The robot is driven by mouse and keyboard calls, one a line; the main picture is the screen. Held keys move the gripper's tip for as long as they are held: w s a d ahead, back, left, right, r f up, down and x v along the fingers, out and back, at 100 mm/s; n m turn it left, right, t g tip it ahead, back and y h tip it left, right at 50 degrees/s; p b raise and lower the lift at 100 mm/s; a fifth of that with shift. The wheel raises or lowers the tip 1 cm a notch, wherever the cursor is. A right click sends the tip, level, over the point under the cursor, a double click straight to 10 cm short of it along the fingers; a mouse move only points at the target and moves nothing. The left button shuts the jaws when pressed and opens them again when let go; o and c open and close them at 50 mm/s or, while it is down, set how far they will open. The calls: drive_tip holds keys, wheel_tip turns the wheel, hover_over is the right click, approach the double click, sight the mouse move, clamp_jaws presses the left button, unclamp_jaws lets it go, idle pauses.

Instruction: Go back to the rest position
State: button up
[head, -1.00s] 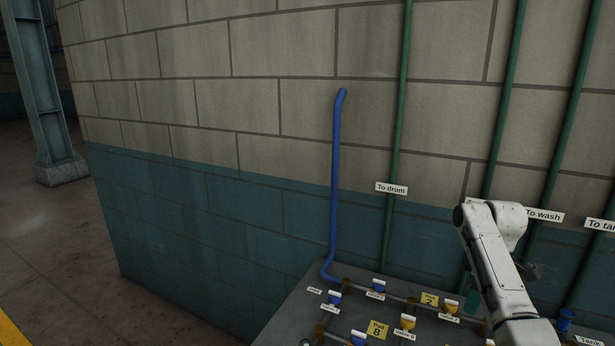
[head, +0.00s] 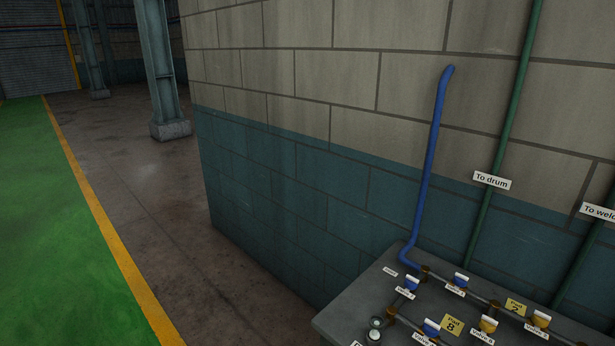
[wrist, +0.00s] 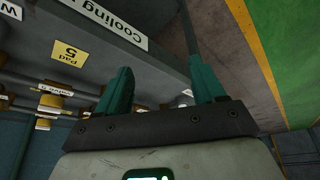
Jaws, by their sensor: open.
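My gripper (wrist: 160,88) shows in the wrist view with its two green fingers apart and nothing between them. Below the fingers is its dark mounting bar. Beyond the left finger is the grey bench edge with a "Cooling" label (wrist: 112,22) and a yellow "Pad 5" tag (wrist: 68,50). The gap between the fingers shows the bench side and the floor. My arm and gripper are not in the head view now.
In the head view, the grey bench (head: 345,308) carries several valves, such as a blue-handled one (head: 461,280). A blue pipe (head: 430,165) and a green pipe (head: 505,130) climb the block wall. Open floor (head: 135,190) and a green walkway (head: 60,230) lie left; a steel column (head: 158,75) stands behind.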

drive_tip(key=s+a+r, duration=0.2)
drive_tip(key=s, duration=0.4)
drive_tip(key=s+d+f+g+b, duration=0.1)
drive_tip(key=s+f+b, duration=0.3)
drive_tip(key=f, duration=0.4)
drive_tip(key=s+f+m+g+b, duration=0.1)
drive_tip(key=s+f+g+b, duration=0.1)
drive_tip(key=s+f+b, duration=0.3)
wheel_tip(320, 180, down, 3)
drive_tip(key=shift+s+d+g+b, duration=0.3)
drive_tip(key=shift+d+b, duration=0.1)
drive_tip(key=shift+b, duration=0.1)
